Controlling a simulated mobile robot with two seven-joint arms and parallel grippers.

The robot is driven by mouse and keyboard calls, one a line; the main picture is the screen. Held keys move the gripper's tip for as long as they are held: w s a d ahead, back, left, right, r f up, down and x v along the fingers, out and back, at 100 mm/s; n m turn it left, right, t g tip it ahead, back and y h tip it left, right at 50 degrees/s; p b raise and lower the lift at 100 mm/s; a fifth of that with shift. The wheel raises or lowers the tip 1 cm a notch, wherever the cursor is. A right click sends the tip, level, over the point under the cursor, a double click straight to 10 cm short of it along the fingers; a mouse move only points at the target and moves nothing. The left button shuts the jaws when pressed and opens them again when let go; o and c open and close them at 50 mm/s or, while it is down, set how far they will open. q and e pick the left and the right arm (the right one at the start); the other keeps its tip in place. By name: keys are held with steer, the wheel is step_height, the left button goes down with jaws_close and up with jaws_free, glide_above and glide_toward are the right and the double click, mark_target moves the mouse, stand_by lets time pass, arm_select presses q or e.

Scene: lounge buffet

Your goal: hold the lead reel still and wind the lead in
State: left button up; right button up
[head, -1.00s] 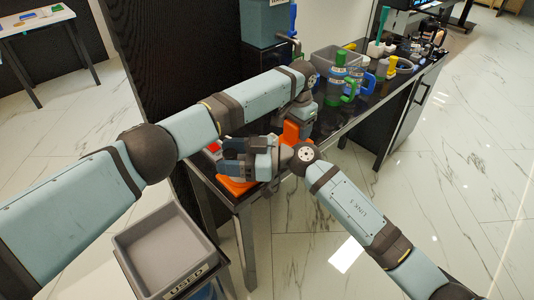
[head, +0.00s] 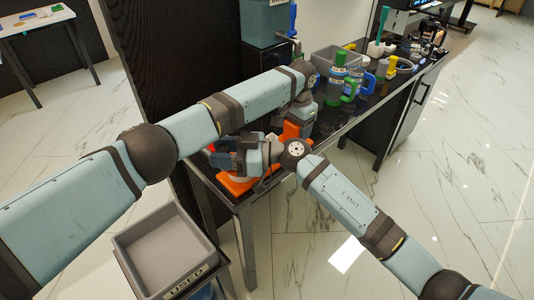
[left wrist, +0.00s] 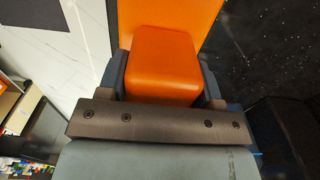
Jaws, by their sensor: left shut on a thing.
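The orange lead reel (head: 236,186) stands on the near end of the dark counter, largely hidden behind my grippers. My left gripper (head: 299,127) is shut on an upright orange block of the reel. In the left wrist view this block (left wrist: 162,62) sits between the two fingers, with a wider orange surface behind it. My right gripper (head: 228,158) is low over the reel's near part, just above the orange base. Its fingertips and anything between them are hard to make out. The lead itself cannot be told apart.
A grey bin labelled USED (head: 165,250) stands below, in front of the counter. Further along the counter (head: 345,125) are bottles with green (head: 338,75) and blue (head: 368,85) parts and a grey tub (head: 335,62). The marble floor at right is clear.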

arm_select(q)
steer(key=shift+f, duration=0.2)
arm_select(e)
steer(key=shift+o, duration=1.2)
steer(key=d, duration=1.2)
steer(key=shift+s, duration=0.1)
arm_select(q)
steer(key=o, duration=1.1)
steer(key=shift+c, duration=0.2)
steer(key=o, duration=0.5)
steer(key=shift+w, duration=0.1)
steer(key=shift+r, duration=0.2)
